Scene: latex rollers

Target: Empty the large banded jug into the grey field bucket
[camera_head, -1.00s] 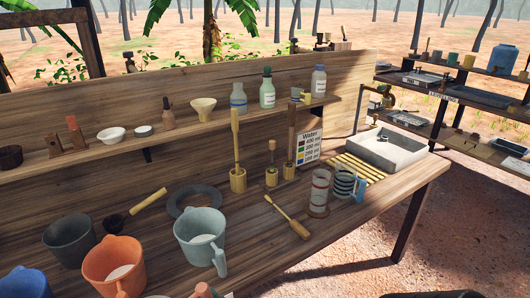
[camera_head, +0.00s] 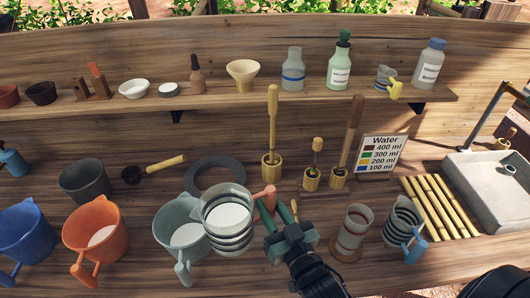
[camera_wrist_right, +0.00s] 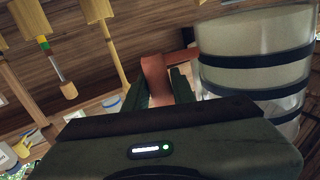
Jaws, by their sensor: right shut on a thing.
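The large banded jug (camera_head: 228,222) is pale with dark bands and has white liquid inside. My right gripper (camera_head: 274,208) is shut on its terracotta handle (camera_head: 267,196) and holds it roughly upright. In the right wrist view the jug (camera_wrist_right: 255,62) stands to the right of the fingers, and the handle (camera_wrist_right: 155,78) is between them. The grey field bucket (camera_head: 172,222) stands on the bench just left of the jug, with white liquid inside. The jug overlaps the bucket's right side in the head view. My left gripper is not in view.
An orange bucket (camera_head: 98,232), a blue bucket (camera_head: 24,238) and a dark grey pot (camera_head: 84,181) stand left. A clear banded cylinder (camera_head: 351,232) and a small banded jug (camera_head: 400,228) stand right. A dark ring (camera_head: 215,172) lies behind. The shelf (camera_head: 300,97) carries bottles.

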